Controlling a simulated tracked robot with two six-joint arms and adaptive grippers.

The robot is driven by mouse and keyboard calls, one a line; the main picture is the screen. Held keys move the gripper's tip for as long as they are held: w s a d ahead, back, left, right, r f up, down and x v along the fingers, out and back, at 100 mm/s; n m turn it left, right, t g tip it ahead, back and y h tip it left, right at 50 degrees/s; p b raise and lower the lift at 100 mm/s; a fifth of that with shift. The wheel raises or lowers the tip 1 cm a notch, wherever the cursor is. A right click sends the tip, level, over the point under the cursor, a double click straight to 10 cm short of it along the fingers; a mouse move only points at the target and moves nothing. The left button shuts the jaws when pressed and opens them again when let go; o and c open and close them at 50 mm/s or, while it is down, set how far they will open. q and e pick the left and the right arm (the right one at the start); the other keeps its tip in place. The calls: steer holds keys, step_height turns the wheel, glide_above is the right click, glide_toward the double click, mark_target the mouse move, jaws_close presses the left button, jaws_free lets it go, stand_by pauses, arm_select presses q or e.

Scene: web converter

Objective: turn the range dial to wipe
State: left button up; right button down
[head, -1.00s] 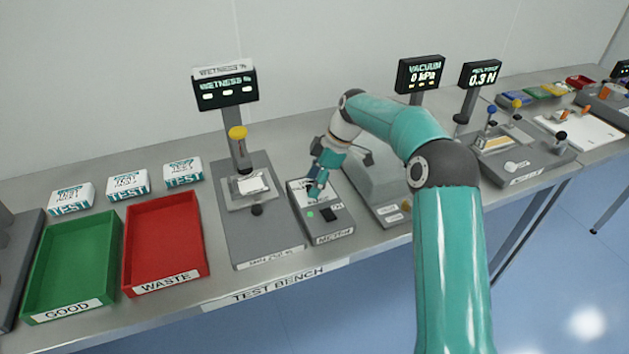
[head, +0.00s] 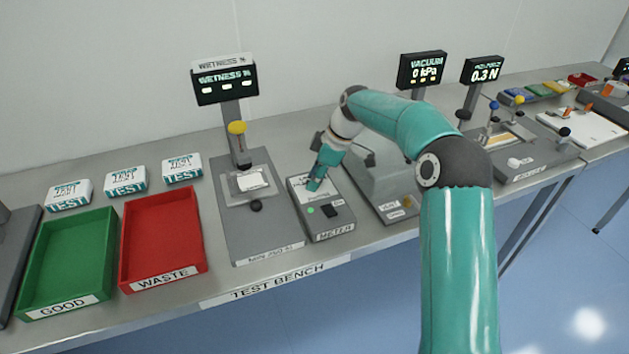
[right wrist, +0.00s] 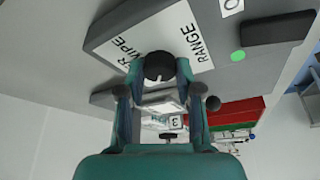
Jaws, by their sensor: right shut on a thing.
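The grey meter box (head: 335,232) sits on the test bench, with a green spot and a black block on its top. My right gripper (head: 315,186) reaches down onto the meter's top from the right. In the right wrist view my right gripper (right wrist: 158,72) has its two fingers shut on the round black range dial (right wrist: 158,66). The dial stands by a white label (right wrist: 172,40) reading RANGE and WIPE; part of the label is hidden. The dial's pointer is not visible, so its setting cannot be told. My left gripper is in neither view.
The wetness tester (head: 262,225) stands close at the left of the meter. A vacuum station (head: 400,205) stands close at its right. Further left are the red waste tray (head: 165,275), the green good tray (head: 65,305) and test packs (head: 126,181).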

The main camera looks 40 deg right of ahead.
steer(key=m+t+b, duration=0.1)
steer(key=m+b, duration=0.1)
steer(key=shift+m+h, duration=0.3)
steer(key=shift+h, duration=0.1)
steer(key=shift+a+m+h+b, duration=0.1)
steer(key=shift+m+h+b, duration=0.25)
steer(key=shift+m, duration=0.45)
steer(key=m+h+b, duration=0.1)
steer(key=m, duration=0.2)
steer(key=shift+a+m+t, duration=0.1)
steer(key=shift+m+t, duration=0.3)
steer(key=m+h+b, duration=0.1)
steer(key=m+h, duration=0.1)
steer(key=m, duration=0.2)
steer(key=shift+a+b, duration=0.1)
steer(key=shift+b, duration=0.3)
steer(key=m+h, duration=0.1)
steer(key=m, duration=0.1)
steer(key=m+g+b, duration=0.1)
steer(key=m, duration=0.2)
steer(key=shift+w+a+r+h, duration=0.1)
steer(key=shift+h, duration=0.25)
steer(key=m, duration=0.2)
steer(key=shift+m+g+h, duration=0.6)
steer(key=shift+m+g, duration=0.1)
steer(key=shift+m, duration=0.8)
